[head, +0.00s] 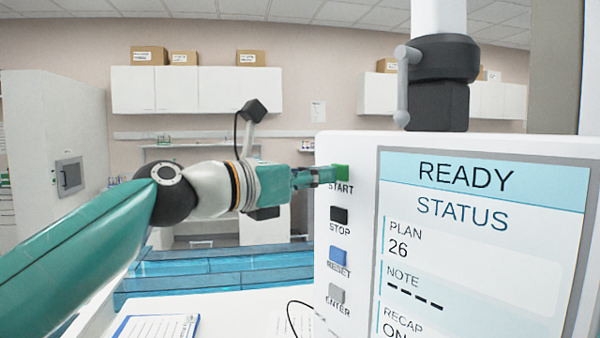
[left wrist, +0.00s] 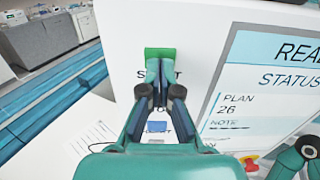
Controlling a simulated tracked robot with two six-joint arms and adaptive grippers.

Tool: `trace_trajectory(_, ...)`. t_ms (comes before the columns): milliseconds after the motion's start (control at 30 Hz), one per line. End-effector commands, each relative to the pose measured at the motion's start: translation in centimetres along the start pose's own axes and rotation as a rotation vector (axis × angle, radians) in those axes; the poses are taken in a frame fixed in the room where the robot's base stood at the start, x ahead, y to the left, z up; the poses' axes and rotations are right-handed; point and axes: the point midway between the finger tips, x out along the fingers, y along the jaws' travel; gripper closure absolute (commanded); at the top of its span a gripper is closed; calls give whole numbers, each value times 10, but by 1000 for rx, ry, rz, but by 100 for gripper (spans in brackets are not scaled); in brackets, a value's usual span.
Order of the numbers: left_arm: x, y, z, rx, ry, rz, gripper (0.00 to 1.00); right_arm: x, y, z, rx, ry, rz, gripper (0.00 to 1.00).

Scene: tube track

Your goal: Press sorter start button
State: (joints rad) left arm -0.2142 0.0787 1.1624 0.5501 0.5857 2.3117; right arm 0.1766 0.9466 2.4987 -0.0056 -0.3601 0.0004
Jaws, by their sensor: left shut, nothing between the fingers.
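The sorter panel (head: 362,160) is a white housing with a column of buttons beside a screen reading READY. The green START button (head: 341,172) is at the top of the column. My left gripper (head: 328,175) is shut and empty, its tips right at the green button in the head view. In the left wrist view the shut fingertips (left wrist: 160,66) lie just below the green button (left wrist: 160,53), close to its front. I cannot tell whether they touch it. My right gripper is not seen in the head view.
Below START are the black STOP (head: 339,214), blue RESET (head: 338,255) and grey ENTER (head: 336,293) buttons. A clipboard (head: 155,326) lies on the white table under my arm. A blue track (head: 210,270) runs behind. A dark monitor mount (head: 440,75) stands above the panel.

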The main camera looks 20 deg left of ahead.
Motion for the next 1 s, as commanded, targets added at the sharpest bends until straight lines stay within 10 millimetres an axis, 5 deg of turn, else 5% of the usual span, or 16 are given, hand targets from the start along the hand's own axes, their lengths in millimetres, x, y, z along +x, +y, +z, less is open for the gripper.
trace_trajectory(1000,30,0,-1,-1,0,-1,100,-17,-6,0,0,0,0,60)
